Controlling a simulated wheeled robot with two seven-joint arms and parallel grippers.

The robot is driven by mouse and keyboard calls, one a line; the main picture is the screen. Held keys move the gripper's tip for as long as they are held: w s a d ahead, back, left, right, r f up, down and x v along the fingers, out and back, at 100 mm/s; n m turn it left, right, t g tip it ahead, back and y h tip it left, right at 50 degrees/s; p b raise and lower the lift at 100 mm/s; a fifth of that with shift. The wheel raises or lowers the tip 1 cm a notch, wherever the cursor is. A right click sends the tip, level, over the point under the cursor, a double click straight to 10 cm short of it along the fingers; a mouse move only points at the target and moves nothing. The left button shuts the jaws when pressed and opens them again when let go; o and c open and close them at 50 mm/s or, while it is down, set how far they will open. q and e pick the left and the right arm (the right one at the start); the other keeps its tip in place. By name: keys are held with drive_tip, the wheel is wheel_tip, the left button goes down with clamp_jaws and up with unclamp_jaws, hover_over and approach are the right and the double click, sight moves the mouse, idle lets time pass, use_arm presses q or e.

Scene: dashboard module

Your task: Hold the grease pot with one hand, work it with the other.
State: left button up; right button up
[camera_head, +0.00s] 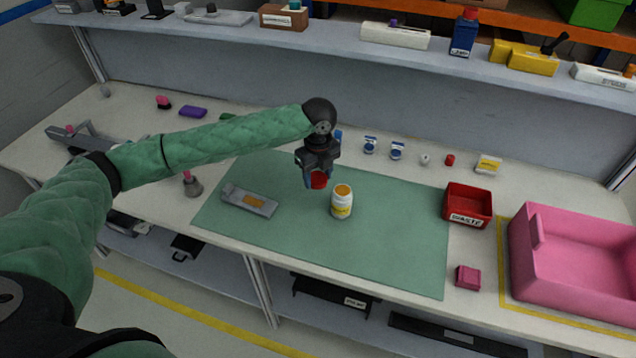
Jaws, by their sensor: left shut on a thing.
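The grease pot (341,206) is a small white jar with a yellow label. It stands upright on the green mat (390,240), with a yellow-orange round top showing. My left gripper (317,181) points down just left of and above the pot, apart from it. It is shut on a small red round thing (319,181), partly hidden by the fingers; I cannot tell whether it is a lid. My right gripper is not in view.
A grey module (249,200) with an orange patch lies on the mat's left. A red waste bin (468,205), a pink block (468,277) and a large pink tray (570,268) stand right. Small items line the back. The mat's front right is clear.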

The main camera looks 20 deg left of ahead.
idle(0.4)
